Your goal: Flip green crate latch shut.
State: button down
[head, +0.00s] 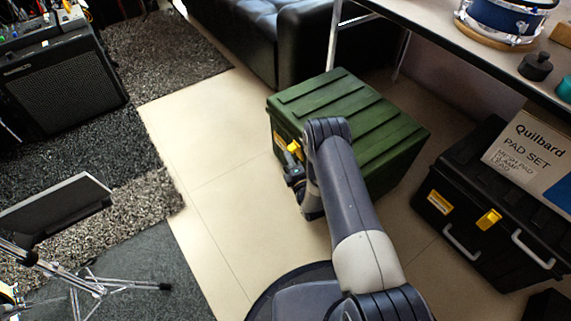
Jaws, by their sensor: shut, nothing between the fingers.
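The green crate (345,105) stands on the pale floor in the middle of the head view, its ribbed lid down. Its yellow latch (295,151) is on the front-left face, just below the lid edge. A yellow label (279,140) shows to the left of the latch. My gripper (291,172) is shut and empty, right at that face, just below the latch. My arm hides part of the crate's front and of the gripper. I cannot tell whether the fingers touch the latch, or how far the latch is swung.
A black case (470,205) with a yellow latch and pale handles stands to the right, a Quilbard box (530,155) on it. A table (470,50) overhangs behind. A black sofa (255,35) is at the back. Bare floor (215,215) lies left of the crate.

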jog(key=shift+s, duration=0.1)
jog(key=p+v, duration=0.3)
jog(key=v, duration=0.7)
jog(key=shift+s, duration=0.3)
jog(key=shift+d, duration=0.15)
jog(key=w+a+f+n+y+b, duration=0.2)
jog(key=w+a+f+n+b, duration=0.2)
jog(key=w+n, duration=0.4)
jog(key=shift+w+a+f+t+b, duration=0.2)
jog(key=shift+a+f+t+b, duration=0.15)
jog(key=shift+a+f, duration=0.65)
jog(key=shift+a+r, duration=0.2)
jog(key=shift+r, duration=0.1)
